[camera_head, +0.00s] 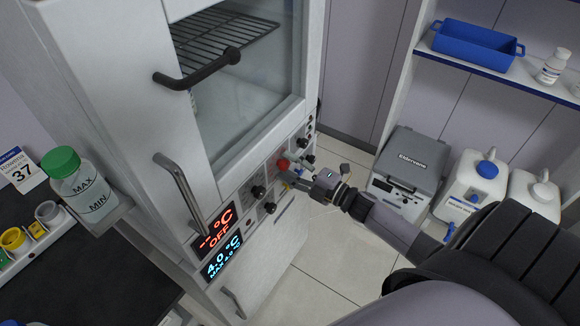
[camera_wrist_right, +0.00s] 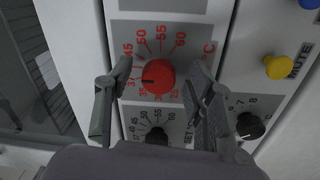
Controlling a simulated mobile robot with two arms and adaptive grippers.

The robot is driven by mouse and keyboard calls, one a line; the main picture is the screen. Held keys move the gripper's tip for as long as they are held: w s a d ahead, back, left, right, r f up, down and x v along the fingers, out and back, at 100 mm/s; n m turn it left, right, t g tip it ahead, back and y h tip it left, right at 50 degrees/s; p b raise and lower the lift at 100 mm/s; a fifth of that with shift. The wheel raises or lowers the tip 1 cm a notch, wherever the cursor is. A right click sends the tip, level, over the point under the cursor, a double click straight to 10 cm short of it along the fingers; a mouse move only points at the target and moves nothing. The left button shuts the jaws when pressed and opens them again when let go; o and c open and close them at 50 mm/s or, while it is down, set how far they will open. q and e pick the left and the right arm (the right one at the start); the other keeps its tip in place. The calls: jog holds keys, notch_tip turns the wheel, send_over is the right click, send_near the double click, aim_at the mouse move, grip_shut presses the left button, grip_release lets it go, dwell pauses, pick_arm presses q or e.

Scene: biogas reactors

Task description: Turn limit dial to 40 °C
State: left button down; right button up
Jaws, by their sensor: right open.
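The limit dial is a red round knob (camera_head: 283,164) on the front panel of the tall white cabinet. In the right wrist view the red dial (camera_wrist_right: 160,72) sits on a grey plate with a red °C scale marked up to 60. A dark pointer mark shows on the dial's left side, toward numbers partly covered by a finger, so its exact reading is unclear. My right gripper (camera_head: 293,177) is at the panel; in the wrist view its open fingers (camera_wrist_right: 156,88) stand either side of the dial, with gaps visible. My left gripper is not in view.
Below the red dial is a black dial (camera_wrist_right: 156,138); another black knob (camera_wrist_right: 250,126) and a yellow button (camera_wrist_right: 277,67) are at the right. The cabinet displays (camera_head: 215,228) read OFF and 4.0 °C. A grey case (camera_head: 412,160) and white jugs (camera_head: 473,180) stand right.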

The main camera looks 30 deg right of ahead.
jog(key=v, duration=1.2)
jog(key=s+f+m+g+h, duration=0.2)
jog(key=s+f+m, duration=0.15)
jog(key=f, duration=0.55)
jog(key=s+f+m+g+h, duration=0.2)
jog(key=f+m+h, duration=0.15)
jog(key=f, duration=0.55)
jog(key=s+f+m+g+h, duration=0.2)
jog(key=s+f+m, duration=0.15)
jog(key=f, duration=0.55)
jog(key=s+a+f+m+g, duration=0.2)
jog(key=s+a+f+g, duration=0.1)
jog(key=s+f, duration=0.3)
jog(key=s+a+f+m+g, duration=0.3)
jog(key=s+a+f, duration=0.3)
jog(key=s, duration=0.4)
jog(key=s+a+f+m+g, duration=0.2)
jog(key=s+a+f+g, duration=0.2)
jog(key=s+f, duration=0.2)
jog(key=s, duration=0.2)
jog(key=shift+s+a+f, duration=0.15)
jog(key=shift+s+a, duration=0.1)
jog(key=shift+a, duration=0.05)
